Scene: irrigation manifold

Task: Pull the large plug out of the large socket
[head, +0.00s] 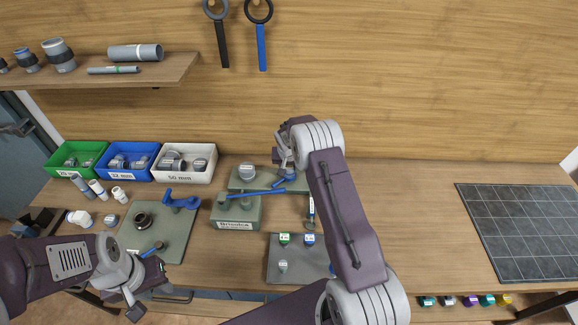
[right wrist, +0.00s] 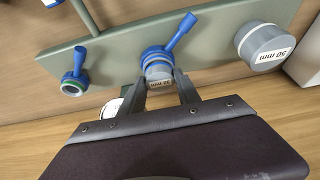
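A grey plug marked 50 mm (right wrist: 265,46) sits on the grey-green manifold (right wrist: 110,48) at the right of the right wrist view; a grey round plug (head: 247,172) shows on the back block in the head view. My right gripper (right wrist: 161,82) has its fingers on either side of a smaller grey labelled part (right wrist: 159,75) below a blue handle (right wrist: 179,32). I cannot tell whether they touch it. In the head view the right arm partly hides this spot. My left gripper (head: 135,302) hangs at the lower left, its fingers unclear. Any socket opening is hidden.
Green (head: 79,158), blue (head: 130,164) and white (head: 184,166) fitting bins stand at the back left. A front block (head: 235,214), a left plate (head: 172,236) and a grey mat (head: 285,268) lie on the bench. The bench right of my right arm is clear up to a dark tiled panel (head: 525,230).

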